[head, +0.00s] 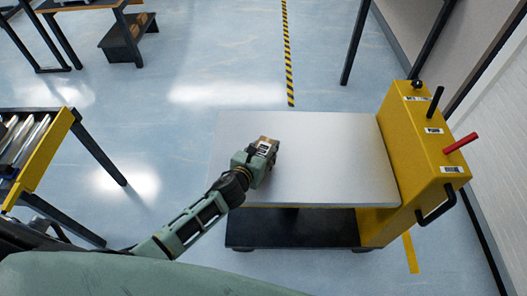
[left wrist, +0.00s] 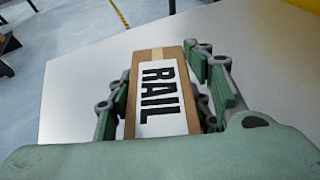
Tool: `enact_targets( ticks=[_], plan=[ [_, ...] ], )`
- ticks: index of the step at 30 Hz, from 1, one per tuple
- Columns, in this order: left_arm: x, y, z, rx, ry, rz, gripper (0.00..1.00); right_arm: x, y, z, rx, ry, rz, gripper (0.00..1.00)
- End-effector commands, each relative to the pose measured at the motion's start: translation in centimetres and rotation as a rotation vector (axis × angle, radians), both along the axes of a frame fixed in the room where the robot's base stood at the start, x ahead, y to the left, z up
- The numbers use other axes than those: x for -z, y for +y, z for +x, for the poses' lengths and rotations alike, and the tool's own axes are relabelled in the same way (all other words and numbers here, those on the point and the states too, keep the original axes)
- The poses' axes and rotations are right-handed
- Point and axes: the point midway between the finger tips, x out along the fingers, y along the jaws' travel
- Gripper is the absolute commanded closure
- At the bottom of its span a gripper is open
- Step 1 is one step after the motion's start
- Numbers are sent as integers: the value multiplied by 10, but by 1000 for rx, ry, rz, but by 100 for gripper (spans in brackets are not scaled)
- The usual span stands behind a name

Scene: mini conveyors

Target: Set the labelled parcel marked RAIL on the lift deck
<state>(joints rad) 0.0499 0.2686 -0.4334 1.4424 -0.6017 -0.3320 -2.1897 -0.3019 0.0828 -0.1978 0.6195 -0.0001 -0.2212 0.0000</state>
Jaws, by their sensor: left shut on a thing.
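The parcel is a small brown box with a white label reading RAIL; it shows in the left wrist view (left wrist: 160,58) and in the head view (head: 268,144). My left gripper (head: 258,157) is shut on it, with its green fingers (left wrist: 168,95) on both sides of the box. The lift deck (head: 330,150) is a flat light grey plate with nothing lying on it. The gripper and parcel are over the left part of the deck. I cannot tell whether the parcel touches the deck. My right gripper is not in view.
A yellow control box (head: 415,160) with a black lever, a red lever (head: 460,143) and a black handle stands at the deck's right end. A roller conveyor (head: 35,160) with a yellow edge is at the left. Most of the deck is clear.

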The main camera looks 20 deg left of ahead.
Motion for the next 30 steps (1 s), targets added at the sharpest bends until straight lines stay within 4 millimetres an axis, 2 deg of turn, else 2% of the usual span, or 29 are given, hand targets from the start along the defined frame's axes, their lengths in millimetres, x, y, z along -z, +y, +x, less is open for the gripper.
enact_targets(
  ticks=[11,12,18,30],
  plan=[
    [4,0,1,2,-3,1,90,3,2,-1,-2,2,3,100],
    [5,0,0,2,-1,1,53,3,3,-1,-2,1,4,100],
    [4,0,0,1,-1,2,35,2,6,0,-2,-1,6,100],
    [-1,0,-1,1,-1,0,35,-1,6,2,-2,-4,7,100]
  ],
)
